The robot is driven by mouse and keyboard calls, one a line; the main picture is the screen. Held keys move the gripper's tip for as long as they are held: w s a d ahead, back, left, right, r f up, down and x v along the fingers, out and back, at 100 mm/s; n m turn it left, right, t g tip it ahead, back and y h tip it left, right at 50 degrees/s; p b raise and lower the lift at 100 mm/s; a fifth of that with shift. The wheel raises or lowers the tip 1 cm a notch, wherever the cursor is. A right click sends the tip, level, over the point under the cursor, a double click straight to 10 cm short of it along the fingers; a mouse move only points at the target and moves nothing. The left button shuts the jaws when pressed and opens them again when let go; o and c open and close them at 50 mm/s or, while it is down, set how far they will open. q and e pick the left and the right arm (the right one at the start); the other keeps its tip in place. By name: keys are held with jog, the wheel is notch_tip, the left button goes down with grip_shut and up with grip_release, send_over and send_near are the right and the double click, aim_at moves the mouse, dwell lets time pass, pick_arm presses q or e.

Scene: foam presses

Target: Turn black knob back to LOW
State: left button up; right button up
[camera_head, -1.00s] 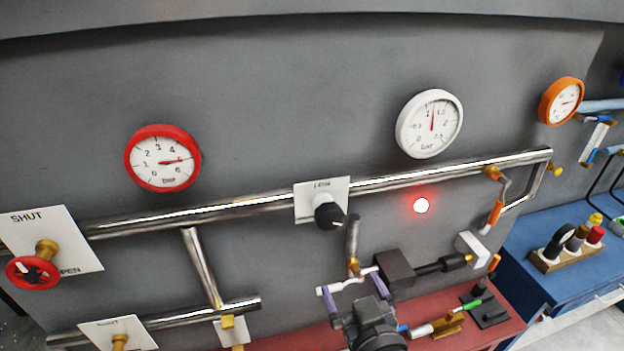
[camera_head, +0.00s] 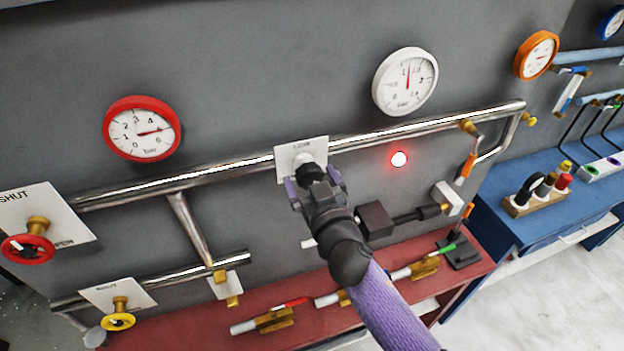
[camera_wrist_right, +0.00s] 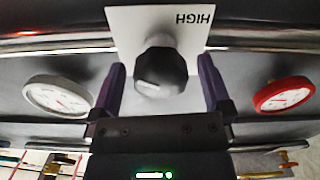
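The black knob (camera_head: 309,173) sits on a white plate (camera_head: 288,160) on the steel pipe. The right wrist view shows the knob (camera_wrist_right: 160,74) close up, with HIGH upside down on the plate (camera_wrist_right: 124,28). My right gripper (camera_head: 312,180) is at the knob. Its purple fingers stand on either side of the knob, with a visible gap on each side in the right wrist view (camera_wrist_right: 161,85). It is open and not closed on the knob. In the head view it partly hides the knob and plate. My left gripper is not in view.
A red light (camera_head: 398,159) glows right of the knob. A white gauge (camera_head: 405,82) and a red gauge (camera_head: 141,129) hang above the pipe. A red wheel (camera_head: 27,248) and a yellow wheel (camera_head: 118,320) are at left. A red bench (camera_head: 210,325) with several tools lies below.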

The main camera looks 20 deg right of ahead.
jog(key=c, duration=1.2)
jog(key=shift+o, duration=0.2)
jog(key=n, duration=0.5)
jog(key=shift+d+r+n, duration=0.1)
jog(key=shift+n, duration=0.2)
jog(key=n+p, duration=0.1)
jog(key=n, duration=0.5)
jog(key=shift+d, duration=0.1)
jog(key=n, duration=0.5)
jog(key=shift+r+n+p, duration=0.15)
jog(key=shift+n+p, duration=0.2)
jog(key=shift+n, duration=0.05)
jog(key=n+p, duration=0.1)
jog(key=n, duration=0.5)
jog(key=shift+r, duration=0.1)
